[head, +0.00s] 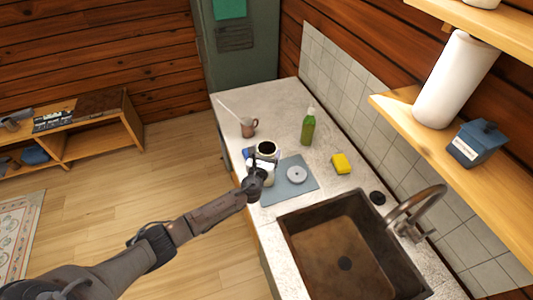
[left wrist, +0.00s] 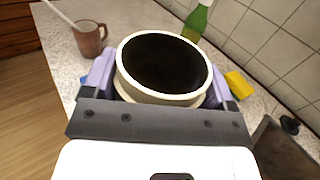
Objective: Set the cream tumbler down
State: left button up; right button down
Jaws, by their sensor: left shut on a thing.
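The cream tumbler (head: 266,155) is upright, with a dark inside, over the left part of the counter by the grey-blue mat. It fills the middle of the left wrist view (left wrist: 160,96). My left gripper (head: 260,165) is shut on it, with a purple finger on each side of its wall in the left wrist view (left wrist: 160,85). The tumbler's base is hidden, so I cannot tell whether it touches the surface. My right gripper is not in view.
The grey-blue mat (head: 299,191) bears a round grey disc (head: 297,174). A brown mug (head: 248,128) with a pale stick, a green bottle (head: 308,129) and a yellow sponge (head: 341,163) stand around. The sink (head: 345,245) is at the near right. The counter's far end is mostly clear.

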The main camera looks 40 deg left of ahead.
pick_arm(q)
jog(key=o, duration=1.4)
jog(key=shift+f, duration=0.15)
